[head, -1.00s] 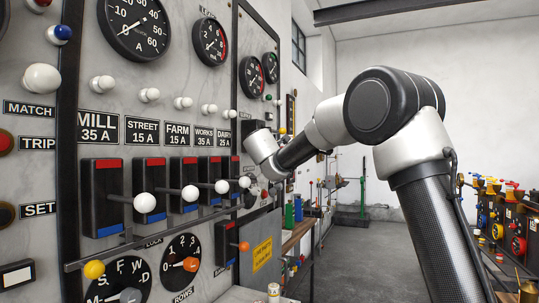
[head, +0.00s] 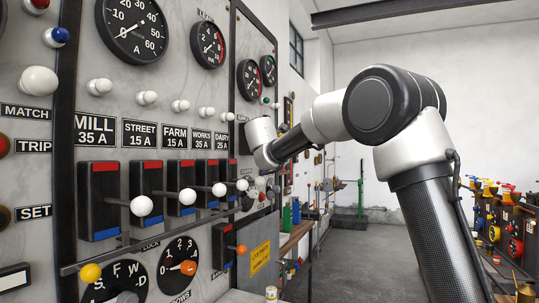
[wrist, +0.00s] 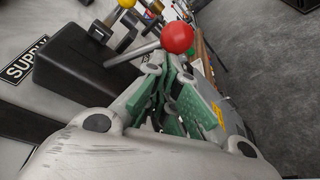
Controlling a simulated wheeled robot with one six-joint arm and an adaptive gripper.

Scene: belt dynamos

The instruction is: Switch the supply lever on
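The supply lever (wrist: 146,53) is a pale metal rod with a red ball knob (wrist: 178,37). It sticks out of a black housing (wrist: 80,62) beside a label that reads "SUPPLY" (wrist: 25,62), partly cut off. My gripper (wrist: 170,85) shows in the wrist view with green-padded fingers apart and nothing clearly held between them. The red knob is just beyond the fingertips; I cannot tell whether they touch the rod. In the head view, my arm's white end is close to the panel's right section, and the lever and fingers are hidden.
A row of black switches with white knobs (head: 142,205) lines the marble panel, with a rail below. A yellow knob (wrist: 127,3) is beyond the lever. A bench (head: 297,236) with bottles stands past the panel. Machines (head: 515,225) stand at right; the floor between is clear.

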